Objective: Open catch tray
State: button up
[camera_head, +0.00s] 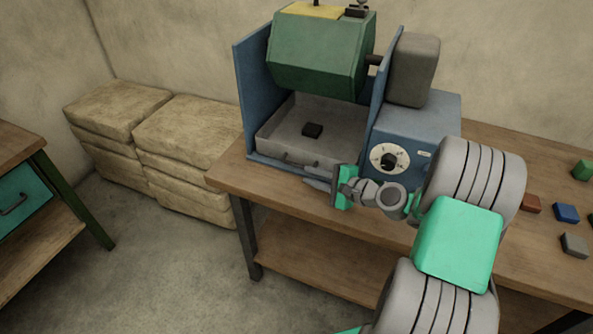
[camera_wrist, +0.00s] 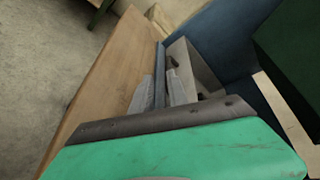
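The catch tray (camera_head: 348,137) is a shallow grey box under the green drum, between the blue side panels; its front wall is near the machine's front edge. A small bar handle (camera_head: 298,161) is on the front wall. My gripper (camera_head: 320,185) is just in front of the tray's right front corner, beside the handle. In the wrist view, the two grey fingers (camera_wrist: 160,85) are apart with the blue base edge between them and nothing held. The tray wall (camera_wrist: 203,75) and dark handle (camera_wrist: 173,62) show beyond the fingertips.
The green drum (camera_head: 318,55) hangs over the tray. A blue control box (camera_head: 410,125) with a white dial (camera_head: 388,160) stands to the right. Coloured blocks (camera_head: 566,212) lie on the bench (camera_head: 300,205) at far right. Stacked sacks (camera_head: 185,135) and open floor are left.

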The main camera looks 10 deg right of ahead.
aim_at(301, 167)
jog(key=shift+w+d+m+t, duration=0.2)
jog(key=shift+d+m+t, duration=0.2)
jog(key=shift+d+m, duration=0.25)
jog(key=shift+w+a+r, duration=0.1)
jog(key=shift+w+a, duration=0.1)
jog(key=shift+w, duration=0.1)
jog(key=x, duration=0.7)
jog(key=shift+c, duration=0.6)
grip_shut()
